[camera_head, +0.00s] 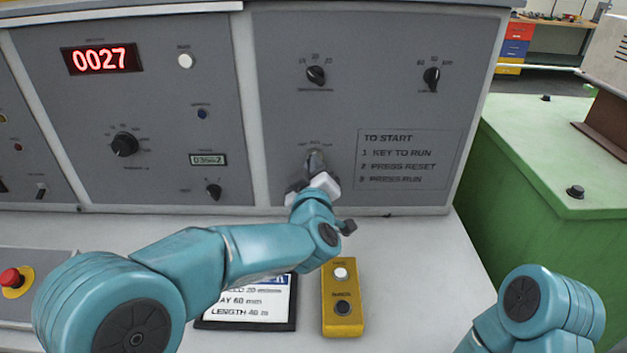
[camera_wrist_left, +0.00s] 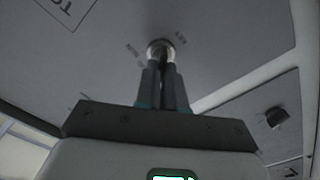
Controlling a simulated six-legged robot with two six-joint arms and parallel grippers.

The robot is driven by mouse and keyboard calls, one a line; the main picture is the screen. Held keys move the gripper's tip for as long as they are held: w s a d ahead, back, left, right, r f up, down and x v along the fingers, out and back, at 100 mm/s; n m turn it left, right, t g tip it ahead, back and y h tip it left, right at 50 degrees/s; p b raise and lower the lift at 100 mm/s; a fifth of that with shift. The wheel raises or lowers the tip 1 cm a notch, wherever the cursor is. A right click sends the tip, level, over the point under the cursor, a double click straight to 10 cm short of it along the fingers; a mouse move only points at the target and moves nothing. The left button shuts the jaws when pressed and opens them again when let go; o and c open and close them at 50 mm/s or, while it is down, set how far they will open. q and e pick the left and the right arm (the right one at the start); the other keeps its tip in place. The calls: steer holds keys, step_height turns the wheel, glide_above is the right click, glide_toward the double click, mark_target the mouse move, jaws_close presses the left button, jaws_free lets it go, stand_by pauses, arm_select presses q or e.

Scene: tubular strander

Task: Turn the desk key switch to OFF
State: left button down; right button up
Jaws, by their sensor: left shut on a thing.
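The key switch (camera_head: 315,156) is on the lower part of the grey right-hand desk panel, left of the start instructions. My left gripper (camera_head: 313,172) reaches up to it and covers much of it in the head view. In the left wrist view, my left gripper (camera_wrist_left: 161,66) has its two fingers close together on the key, in front of the round metal collar of the key switch (camera_wrist_left: 160,46). The key itself is mostly hidden between the fingers, so its exact position cannot be read. My right gripper is out of view; only a teal part of that arm shows at the bottom right.
Black selector knobs (camera_head: 316,75) sit above on the panel. A yellow button box (camera_head: 342,300) and a dark-framed sign (camera_head: 250,316) lie on the desk below my left arm. A red stop button (camera_head: 12,278) is at far left. A green cabinet (camera_head: 545,150) stands at right.

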arm_select(q)
steer(key=shift+a+n+b, duration=0.1)
steer(key=shift+n+b, duration=0.5)
steer(key=shift+r, duration=0.1)
steer(key=c, duration=1.2)
jaws_free()
steer(key=shift+c, duration=0.2)
steer(key=s+b, duration=0.2)
steer(key=s, duration=1.4)
steer(key=shift+s, duration=0.15)
